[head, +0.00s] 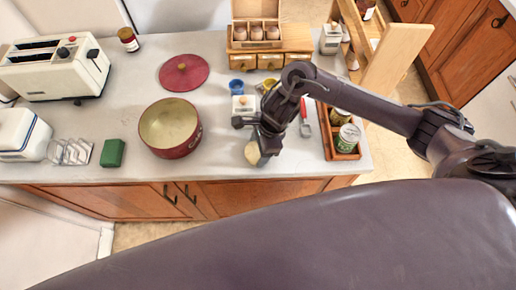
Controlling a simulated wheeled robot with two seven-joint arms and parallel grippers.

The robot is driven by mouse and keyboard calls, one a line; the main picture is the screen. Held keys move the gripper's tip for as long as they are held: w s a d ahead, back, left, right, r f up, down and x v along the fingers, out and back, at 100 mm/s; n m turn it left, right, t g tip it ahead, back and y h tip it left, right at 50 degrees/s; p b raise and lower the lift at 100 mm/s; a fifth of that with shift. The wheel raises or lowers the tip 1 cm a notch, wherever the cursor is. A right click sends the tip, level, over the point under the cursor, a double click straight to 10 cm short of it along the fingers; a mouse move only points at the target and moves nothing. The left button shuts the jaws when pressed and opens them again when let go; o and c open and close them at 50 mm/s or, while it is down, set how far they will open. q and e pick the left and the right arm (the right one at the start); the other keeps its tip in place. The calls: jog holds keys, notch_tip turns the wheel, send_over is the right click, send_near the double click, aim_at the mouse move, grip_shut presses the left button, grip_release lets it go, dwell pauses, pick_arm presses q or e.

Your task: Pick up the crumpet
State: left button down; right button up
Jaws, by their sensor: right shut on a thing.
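The crumpet (252,153) is a small pale, round thing near the front edge of the counter. My right gripper (262,158) is at it, pointing down, and is shut on it. The gripper's fingers are small and partly hidden by the wrist above them. I cannot tell whether the crumpet touches the counter or is just above it. My left gripper is not in view.
A red pot (171,128) stands left, its lid (184,73) behind it. A green block (112,153), toast rack (70,152) and toaster (55,68) are farther left. A wooden tray with cans (330,152) is close on the right. Counter between pot and gripper is clear.

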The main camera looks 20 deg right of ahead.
jog(key=shift+w+r, duration=0.1)
jog(key=shift+r, duration=0.35)
notch_tip(320, 180, up, 19)
jog(key=w+a+f+b, duration=0.4)
jog(key=w+a, duration=0.3)
jog(key=a, duration=0.3)
jog(key=w+a+f+b, duration=0.4)
jog(key=w+a, duration=0.3)
jog(key=a, duration=0.4)
jog(key=shift+w+a+f+b, duration=0.15)
jog(key=shift+a+b, duration=0.1)
jog(key=shift+b, duration=0.35)
jog(key=shift+f+b, duration=2.2)
jog(key=shift+f, duration=0.95)
jog(key=shift+f+b, duration=1.3)
jog(key=shift+f, duration=0.55)
